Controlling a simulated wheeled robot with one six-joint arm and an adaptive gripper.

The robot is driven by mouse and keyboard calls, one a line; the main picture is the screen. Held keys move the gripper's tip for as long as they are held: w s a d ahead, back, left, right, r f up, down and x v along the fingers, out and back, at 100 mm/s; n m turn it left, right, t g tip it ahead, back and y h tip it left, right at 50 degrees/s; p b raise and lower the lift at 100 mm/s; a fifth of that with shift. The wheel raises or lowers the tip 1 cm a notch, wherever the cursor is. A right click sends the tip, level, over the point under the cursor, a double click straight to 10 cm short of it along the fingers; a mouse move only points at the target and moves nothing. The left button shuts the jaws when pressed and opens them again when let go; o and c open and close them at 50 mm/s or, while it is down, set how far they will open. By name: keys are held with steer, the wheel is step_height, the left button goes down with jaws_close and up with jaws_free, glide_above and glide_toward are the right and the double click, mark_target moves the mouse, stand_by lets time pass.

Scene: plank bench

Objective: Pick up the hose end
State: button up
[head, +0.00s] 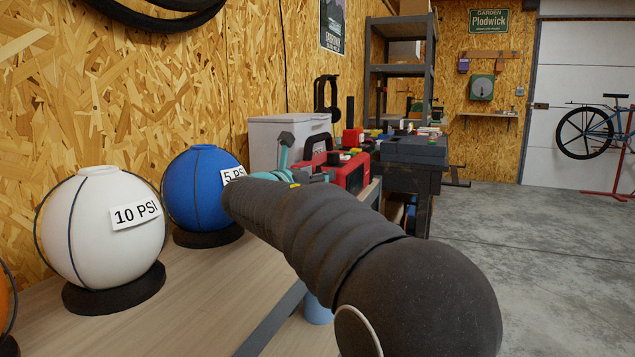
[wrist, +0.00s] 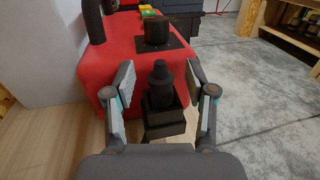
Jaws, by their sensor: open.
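In the wrist view a black stepped fitting (wrist: 161,92), which looks like the hose end, stands upright on the near side of a red machine (wrist: 122,45). My gripper (wrist: 160,72) is open, with one finger on each side of the fitting. Gaps show between both fingers and the fitting, and it is not gripped. Below the fitting is a square black block; I cannot tell how they join. In the head view the red machine (head: 352,176) is partly hidden behind my dark arm, and the fitting cannot be made out.
In the head view a blue ball (head: 192,195) marked 5 PSI and a white ball (head: 88,245) marked 10 PSI stand on black rings on the bench (head: 190,310). A white box (head: 280,135) stands behind the machine. Concrete floor is open on the right.

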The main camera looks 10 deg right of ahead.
steer(key=shift+w+d, duration=0.3)
jaws_close()
steer(key=shift+r, duration=0.1)
